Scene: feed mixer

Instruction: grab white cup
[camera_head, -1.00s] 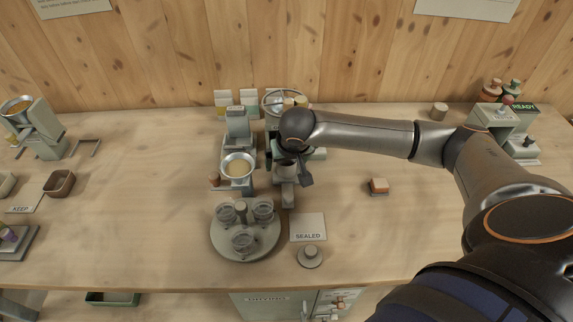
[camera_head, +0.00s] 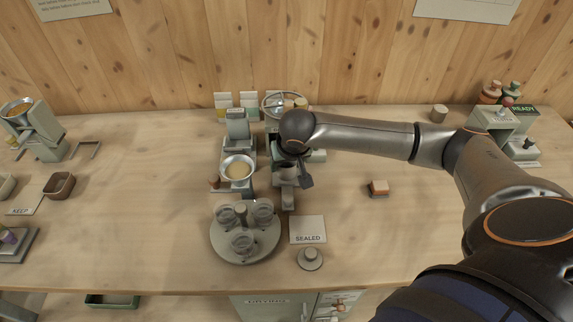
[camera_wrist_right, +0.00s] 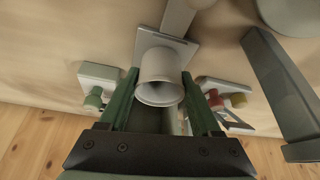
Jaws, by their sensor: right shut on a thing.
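The white cup (camera_wrist_right: 160,78) sits between the two green fingers of my right gripper (camera_wrist_right: 159,84) in the right wrist view, its open mouth facing the camera. The gripper is shut on it. A pale square plate lies just beyond the cup; I cannot tell whether the cup still touches it. In the head view my right gripper (camera_head: 298,172) is at the mixer stand in the middle of the table, and the cup (camera_head: 285,173) is partly hidden by it. My left gripper is not in view.
A round tray (camera_head: 245,254) with glass jars is in front, beside the SEALED card (camera_head: 308,230).

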